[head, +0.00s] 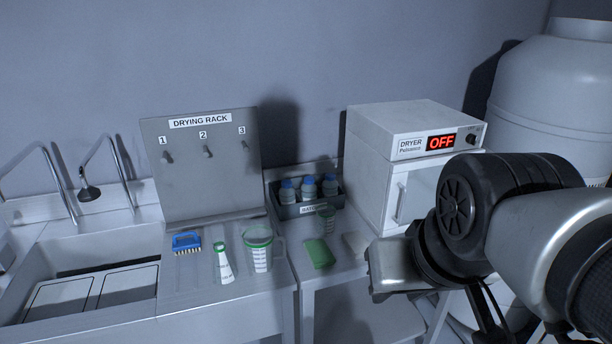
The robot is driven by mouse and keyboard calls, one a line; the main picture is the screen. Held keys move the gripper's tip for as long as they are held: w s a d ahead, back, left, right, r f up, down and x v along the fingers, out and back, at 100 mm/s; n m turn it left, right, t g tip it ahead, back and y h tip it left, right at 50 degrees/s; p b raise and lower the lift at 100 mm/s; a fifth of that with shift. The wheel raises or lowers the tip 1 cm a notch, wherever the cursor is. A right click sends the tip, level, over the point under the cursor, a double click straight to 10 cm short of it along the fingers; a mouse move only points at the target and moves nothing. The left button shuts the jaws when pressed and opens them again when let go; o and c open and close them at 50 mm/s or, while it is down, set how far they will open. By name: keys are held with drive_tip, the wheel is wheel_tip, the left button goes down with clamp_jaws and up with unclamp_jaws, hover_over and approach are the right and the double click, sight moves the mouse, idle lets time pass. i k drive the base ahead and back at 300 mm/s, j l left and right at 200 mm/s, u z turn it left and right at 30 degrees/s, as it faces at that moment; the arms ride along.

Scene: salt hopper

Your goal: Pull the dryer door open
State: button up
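The dryer (415,131) is a white box on the counter at the right, with a red OFF display (441,143) and a dark knob on its upper front. Its white door (418,184) appears shut, with an upright handle (400,203) near its left edge. My arm hides the door's lower right part. My gripper (487,312) is at the bottom right, in front of and below the door in the picture. Its dark fingers are partly hidden and cut by the frame edge, so I cannot tell if they are open. I see no contact with the handle.
A large white tank (556,90) stands behind right.

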sight(397, 193)
drive_tip(key=z, duration=0.7)
drive_tip(key=i+l+u, duration=0.3)
drive_tip(key=i, duration=0.15)
drive_tip(key=i+l+u, duration=0.35)
drive_tip(key=i, duration=0.1)
